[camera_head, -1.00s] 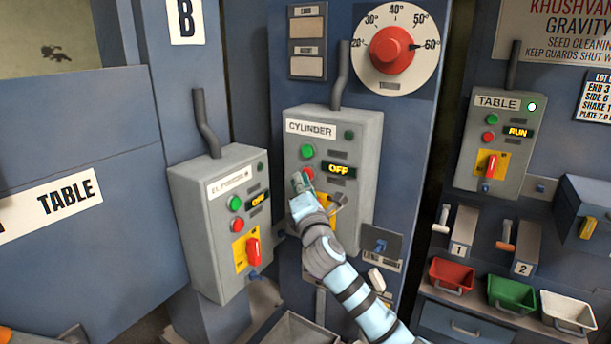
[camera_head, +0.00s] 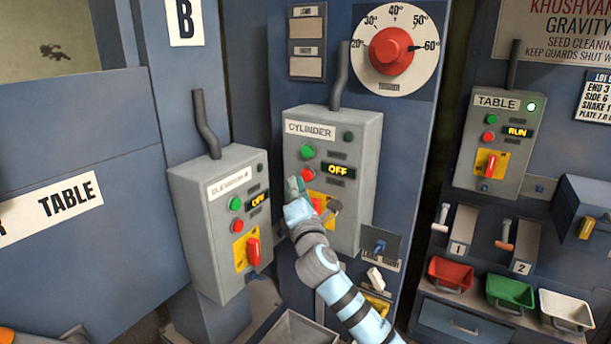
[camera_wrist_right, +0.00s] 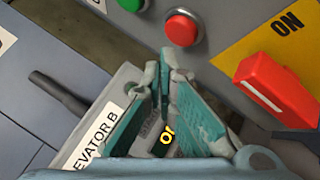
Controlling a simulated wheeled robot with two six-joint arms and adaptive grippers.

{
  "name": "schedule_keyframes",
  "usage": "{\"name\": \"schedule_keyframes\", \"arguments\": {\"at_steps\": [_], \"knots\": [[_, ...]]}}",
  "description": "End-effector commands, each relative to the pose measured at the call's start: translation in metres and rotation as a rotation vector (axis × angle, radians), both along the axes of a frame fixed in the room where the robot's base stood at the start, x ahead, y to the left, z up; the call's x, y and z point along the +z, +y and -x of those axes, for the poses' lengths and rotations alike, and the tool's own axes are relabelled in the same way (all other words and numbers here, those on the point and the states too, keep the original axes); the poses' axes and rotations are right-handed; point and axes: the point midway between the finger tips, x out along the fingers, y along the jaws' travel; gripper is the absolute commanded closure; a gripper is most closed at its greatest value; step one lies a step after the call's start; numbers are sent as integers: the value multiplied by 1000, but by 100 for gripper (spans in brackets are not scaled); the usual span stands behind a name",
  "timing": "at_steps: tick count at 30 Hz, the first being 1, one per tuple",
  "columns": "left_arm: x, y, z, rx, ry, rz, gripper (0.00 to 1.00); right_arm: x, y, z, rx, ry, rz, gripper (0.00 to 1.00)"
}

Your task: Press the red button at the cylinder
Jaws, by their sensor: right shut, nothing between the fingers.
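The cylinder box (camera_head: 361,150) is grey, with a green button above a red button (camera_head: 307,174) and a display reading OFF. The red button also shows in the right wrist view (camera_wrist_right: 181,28), just beyond my fingertips and apart from them. My right gripper (camera_head: 294,186) is shut and empty, in front of the box, just below and left of the red button. In the right wrist view its fingertips (camera_wrist_right: 172,62) meet in the middle. A red switch handle on a yellow plate (camera_wrist_right: 272,88) is right of the fingers. My left gripper is not in view.
The elevator box (camera_head: 190,205) with its own buttons and red handle stands close on the left. The table box (camera_head: 501,146) reads RUN on the right. Coloured bins (camera_head: 512,291) sit low at the right. A large red dial (camera_head: 391,48) is above.

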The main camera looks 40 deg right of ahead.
Motion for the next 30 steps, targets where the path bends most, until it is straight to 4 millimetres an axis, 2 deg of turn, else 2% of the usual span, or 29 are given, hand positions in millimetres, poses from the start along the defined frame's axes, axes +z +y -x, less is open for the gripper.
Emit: {"name": "schedule_keyframes", "arguments": {"at_steps": [13,30], "knots": [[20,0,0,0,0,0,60,2,40,12,1,1,-1,100],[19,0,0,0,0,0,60,1,43,13,-1,1,-1,100]]}}
